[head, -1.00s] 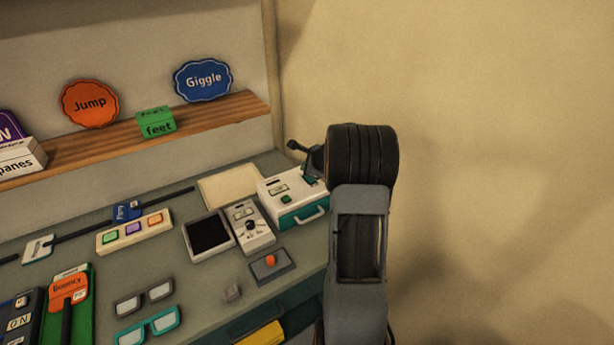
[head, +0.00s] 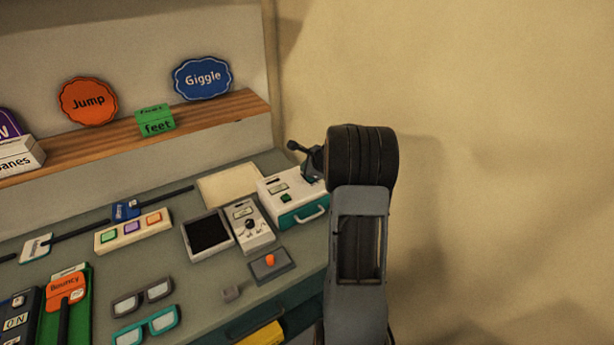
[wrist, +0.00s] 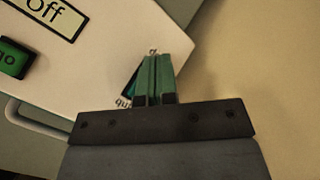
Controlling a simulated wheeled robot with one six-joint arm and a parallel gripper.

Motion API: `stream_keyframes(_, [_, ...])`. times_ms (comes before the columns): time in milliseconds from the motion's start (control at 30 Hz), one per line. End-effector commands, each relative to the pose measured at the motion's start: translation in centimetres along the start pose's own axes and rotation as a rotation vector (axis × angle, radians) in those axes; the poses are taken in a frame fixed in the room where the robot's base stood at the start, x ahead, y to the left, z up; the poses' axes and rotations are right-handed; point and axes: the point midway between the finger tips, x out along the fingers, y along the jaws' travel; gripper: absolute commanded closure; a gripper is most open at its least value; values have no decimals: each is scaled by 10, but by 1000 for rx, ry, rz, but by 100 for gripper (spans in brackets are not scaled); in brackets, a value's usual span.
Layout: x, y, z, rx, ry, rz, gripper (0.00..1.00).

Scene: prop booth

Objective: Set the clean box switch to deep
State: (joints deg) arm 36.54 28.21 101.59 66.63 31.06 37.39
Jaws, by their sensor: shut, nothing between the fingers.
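The clean box (head: 282,187) is a white box with a teal front and a pale handle, at the right end of the counter. In the wrist view its white top (wrist: 100,55) fills the upper left, with a display reading "Off" (wrist: 46,14) and a green "go" button (wrist: 12,58). My gripper (wrist: 156,62) is shut and empty, its green fingertips over the right part of the box top. A dark and teal piece (wrist: 129,82), perhaps the switch, shows just left of the fingers. A label starting "qu" is partly hidden below it; the switch's setting is hidden.
Left of the box are a grey dial unit (head: 247,229), a dark-screened tablet (head: 206,234) and a plate with an orange knob (head: 270,265). A shelf (head: 210,115) with signs runs behind. A bare wall (head: 500,150) is on the right.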

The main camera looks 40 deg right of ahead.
Motion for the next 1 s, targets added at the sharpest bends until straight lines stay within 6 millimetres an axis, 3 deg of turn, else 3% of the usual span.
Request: stream_keyframes(1000, [5, 3, -3, 1, 0, 0, 100])
